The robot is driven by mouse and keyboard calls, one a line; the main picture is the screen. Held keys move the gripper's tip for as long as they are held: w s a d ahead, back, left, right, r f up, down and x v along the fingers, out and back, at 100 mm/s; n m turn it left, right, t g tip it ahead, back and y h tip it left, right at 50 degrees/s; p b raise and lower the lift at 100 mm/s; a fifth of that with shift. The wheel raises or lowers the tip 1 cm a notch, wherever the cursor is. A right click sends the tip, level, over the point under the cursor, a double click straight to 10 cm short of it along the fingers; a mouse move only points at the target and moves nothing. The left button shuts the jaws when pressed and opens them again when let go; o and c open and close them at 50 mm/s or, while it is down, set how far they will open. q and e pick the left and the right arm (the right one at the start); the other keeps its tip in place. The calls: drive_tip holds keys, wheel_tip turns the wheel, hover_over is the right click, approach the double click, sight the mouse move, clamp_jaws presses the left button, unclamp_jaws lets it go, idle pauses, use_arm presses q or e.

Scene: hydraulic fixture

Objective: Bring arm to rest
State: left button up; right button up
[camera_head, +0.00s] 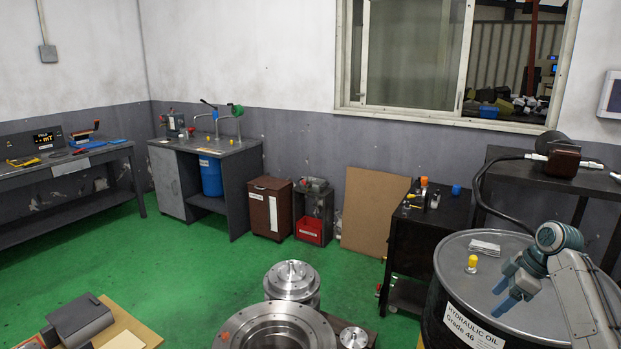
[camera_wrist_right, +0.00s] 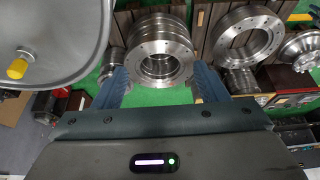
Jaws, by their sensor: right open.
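My right gripper (camera_head: 507,287) is in front of and over the oil drum (camera_head: 453,285) at the right of the head view. Its blue fingers point down and to the left. In the right wrist view the two fingers of this gripper (camera_wrist_right: 160,82) are spread apart with nothing between them. Metal rings and green floor show beyond them. My right arm comes in from the lower right corner of the head view. My left arm and gripper do not show in either view.
Round metal parts (camera_head: 291,281) stand at bottom centre. A dark table (camera_head: 578,181) stands behind the drum, a dark cabinet (camera_head: 425,240) to its left. Green floor (camera_head: 190,270) is free at left centre.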

drive_tip(key=s+a+f+m+h, duration=0.1)
drive_tip(key=s+f+m, duration=0.25)
drive_tip(key=f, duration=1.15)
drive_tip(key=s+a+f+m+h, duration=0.15)
drive_tip(key=s+f, duration=0.35)
drive_tip(key=f, duration=1)
drive_tip(key=s+f+m+h, duration=0.1)
drive_tip(key=s+f+m, duration=0.25)
drive_tip(key=f, duration=1.15)
drive_tip(key=s+a+f+m+h, duration=0.1)
drive_tip(key=s+a+f, duration=0.2)
drive_tip(key=s+f, duration=0.55)
drive_tip(key=s+a+f+m+g+b, duration=0.15)
drive_tip(key=s+f, duration=0.45)
drive_tip(key=s, duration=0.6)
drive_tip(key=s+a+f+h, duration=0.1)
drive_tip(key=s+a+f, duration=0.2)
drive_tip(key=s+f, duration=0.55)
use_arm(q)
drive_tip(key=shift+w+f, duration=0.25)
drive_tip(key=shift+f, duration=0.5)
use_arm(e)
drive_tip(key=s+a, duration=0.2)
drive_tip(key=s, duration=0.6)
drive_tip(key=s+a+f, duration=0.1)
drive_tip(key=s+a, duration=0.2)
drive_tip(key=s, duration=0.5)
drive_tip(key=shift+f+y, duration=0.3)
drive_tip(key=shift+y, duration=0.05)
drive_tip(key=shift+a, duration=0.1)
